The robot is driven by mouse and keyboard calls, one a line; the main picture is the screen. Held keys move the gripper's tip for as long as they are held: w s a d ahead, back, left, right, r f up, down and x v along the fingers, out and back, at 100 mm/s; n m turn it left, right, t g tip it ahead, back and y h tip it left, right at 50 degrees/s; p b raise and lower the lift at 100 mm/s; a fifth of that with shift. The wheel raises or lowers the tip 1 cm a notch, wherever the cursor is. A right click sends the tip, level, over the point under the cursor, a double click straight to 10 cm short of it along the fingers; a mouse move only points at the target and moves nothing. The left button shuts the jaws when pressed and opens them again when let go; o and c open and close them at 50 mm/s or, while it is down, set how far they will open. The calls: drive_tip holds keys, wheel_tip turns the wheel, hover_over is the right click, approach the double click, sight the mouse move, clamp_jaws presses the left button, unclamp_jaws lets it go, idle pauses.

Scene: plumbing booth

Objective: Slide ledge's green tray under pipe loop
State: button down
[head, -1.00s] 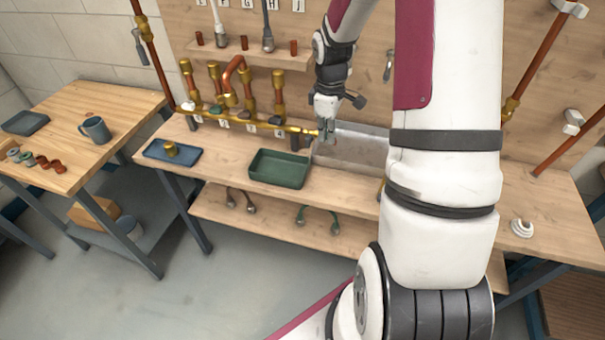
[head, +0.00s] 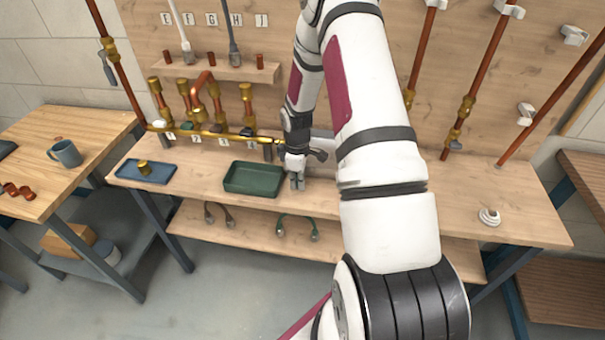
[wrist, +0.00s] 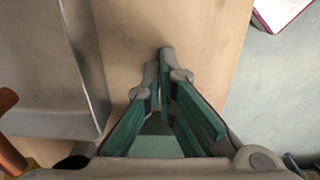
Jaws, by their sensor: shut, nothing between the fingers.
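The green tray (head: 253,179) is a shallow rectangular tray lying flat on the wooden bench ledge, below and in front of the brass pipe run. My gripper (head: 297,184) points down just right of the tray's right end, low over the bench; I cannot tell whether it touches the tray. It is shut and empty, and its fingertips meet in the wrist view (wrist: 162,55). A copper pipe loop (head: 203,77) stands up from the brass pipe (head: 215,134), left of and behind the tray. A pale green patch shows between the finger bases; I cannot tell what it is.
A blue tray (head: 146,172) with a brass fitting lies left on the bench. A grey metal plate (wrist: 50,70) is close beside my gripper in the wrist view. A white round part (head: 489,217) lies far right. The bench between the two trays is clear.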

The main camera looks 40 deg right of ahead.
sight(249, 181)
drive_tip(key=shift+w+a, duration=0.8)
drive_tip(key=shift+w, duration=0.2)
drive_tip(key=shift+a, duration=0.1)
drive_tip(key=w+a+b, duration=0.1)
drive_tip(key=w+a, duration=0.1)
drive_tip(key=w, duration=0.1)
drive_tip(key=w+a+b, duration=0.2)
drive_tip(key=w+a, duration=0.1)
drive_tip(key=w+a+b, duration=0.2)
drive_tip(key=w, duration=0.2)
drive_tip(key=shift+a, duration=0.2)
drive_tip(key=shift+w+a+r+b, duration=0.1)
drive_tip(key=shift+w+a+b, duration=0.2)
drive_tip(key=shift+a+b, duration=0.1)
